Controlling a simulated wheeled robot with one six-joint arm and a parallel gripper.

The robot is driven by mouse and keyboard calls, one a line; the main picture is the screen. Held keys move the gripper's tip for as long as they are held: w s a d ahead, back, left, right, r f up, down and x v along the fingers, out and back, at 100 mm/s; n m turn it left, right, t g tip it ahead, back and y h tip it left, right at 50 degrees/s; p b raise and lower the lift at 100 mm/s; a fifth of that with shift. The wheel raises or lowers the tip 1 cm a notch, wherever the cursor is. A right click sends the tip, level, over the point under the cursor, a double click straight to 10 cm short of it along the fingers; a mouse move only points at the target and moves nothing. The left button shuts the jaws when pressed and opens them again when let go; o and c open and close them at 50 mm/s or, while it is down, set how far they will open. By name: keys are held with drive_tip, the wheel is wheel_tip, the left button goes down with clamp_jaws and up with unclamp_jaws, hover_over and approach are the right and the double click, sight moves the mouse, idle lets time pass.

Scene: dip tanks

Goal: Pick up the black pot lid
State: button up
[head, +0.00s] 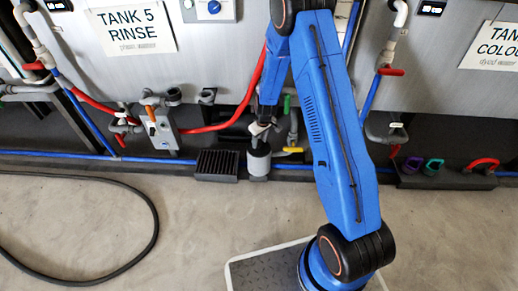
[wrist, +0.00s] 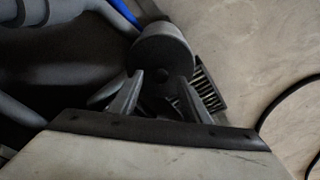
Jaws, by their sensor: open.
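A small cylindrical pot (head: 258,166) with a light grey side stands by the foot of the tanks in the head view. Its black lid (head: 259,148) forms the dark top, just below my gripper (head: 261,130). In the wrist view the lid (wrist: 163,45) shows as a dark grey round top with a small darker knob (wrist: 162,75). My gripper (wrist: 160,78) is open, with one finger on each side of the knob in the picture. A gap shows on both sides of the knob. I cannot tell how far the fingertips are above the lid.
A black slotted block (head: 217,164) stands just left of the pot; it shows as a grille (wrist: 209,92) in the wrist view. Pipes, a red hose (head: 245,100) and a valve box (head: 160,128) crowd behind. A black hose (head: 152,215) lies on the otherwise open floor.

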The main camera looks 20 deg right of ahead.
drive_tip(key=shift+w+f, duration=0.1)
drive_tip(key=shift+f, duration=0.6)
clamp_jaws()
drive_tip(key=shift+r, duration=0.2)
